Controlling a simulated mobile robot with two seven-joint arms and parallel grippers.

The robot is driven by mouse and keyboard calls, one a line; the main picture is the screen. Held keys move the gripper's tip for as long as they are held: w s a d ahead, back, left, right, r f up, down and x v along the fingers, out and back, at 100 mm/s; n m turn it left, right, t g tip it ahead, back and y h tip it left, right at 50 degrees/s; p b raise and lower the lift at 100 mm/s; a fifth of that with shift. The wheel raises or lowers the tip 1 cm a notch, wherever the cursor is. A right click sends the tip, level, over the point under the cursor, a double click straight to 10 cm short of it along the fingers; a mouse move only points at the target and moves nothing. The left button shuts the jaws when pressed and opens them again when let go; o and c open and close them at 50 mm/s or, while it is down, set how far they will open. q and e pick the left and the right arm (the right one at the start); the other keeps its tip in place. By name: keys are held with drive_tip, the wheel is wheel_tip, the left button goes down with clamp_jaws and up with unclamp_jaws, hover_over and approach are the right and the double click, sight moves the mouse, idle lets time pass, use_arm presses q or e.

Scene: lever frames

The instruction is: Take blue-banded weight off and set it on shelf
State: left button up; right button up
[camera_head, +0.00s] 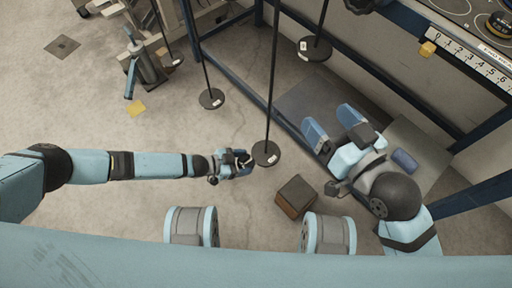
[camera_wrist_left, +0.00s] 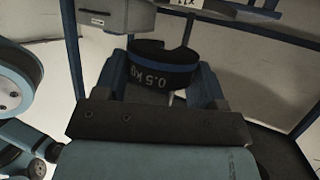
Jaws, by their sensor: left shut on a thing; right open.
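The blue-banded weight (camera_wrist_left: 163,66) is a dark slotted disc marked 0.5 kg, seen close up in the left wrist view. My left gripper (camera_wrist_left: 165,88) is shut on it, a finger on each side. In the head view my left gripper (camera_head: 243,162) is beside the lower end of a hanger rod with a round dark base (camera_head: 266,153); I cannot tell whether the weight touches it. The shelf (camera_head: 467,12) is at the upper right, with circles marked on its top and a numbered strip along its edge. My right gripper (camera_head: 333,124) is open and empty.
More hangers with round bases hang at the back (camera_head: 315,49), mid-left (camera_head: 211,98) and far left. A yellow-marked weight (camera_head: 501,24) is on the shelf. A brown box (camera_head: 295,196) is low down. Blue frame posts stand around.

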use_arm(q)
drive_tip(key=s+a+p, duration=0.2)
drive_tip(key=s+a, duration=0.4)
drive_tip(key=shift+r, duration=0.25)
use_arm(e)
wheel_tip(320, 180, up, 4)
drive_tip(key=shift+s+f+m+t, duration=0.15)
drive_tip(key=shift+f+m+t, duration=0.2)
drive_tip(key=shift+t, duration=0.45)
use_arm(q)
drive_tip(key=shift+r+p, duration=0.2)
drive_tip(key=shift+p, duration=0.2)
use_arm(e)
drive_tip(key=shift+r, duration=0.3)
use_arm(q)
drive_tip(key=shift+a, duration=0.1)
drive_tip(key=s+a+p, duration=0.1)
drive_tip(key=s+a, duration=0.3)
drive_tip(key=shift+s+a+p, duration=0.2)
drive_tip(key=shift+s+p, duration=0.05)
drive_tip(key=shift+p, duration=0.1)
use_arm(e)
drive_tip(key=shift+r, duration=0.8)
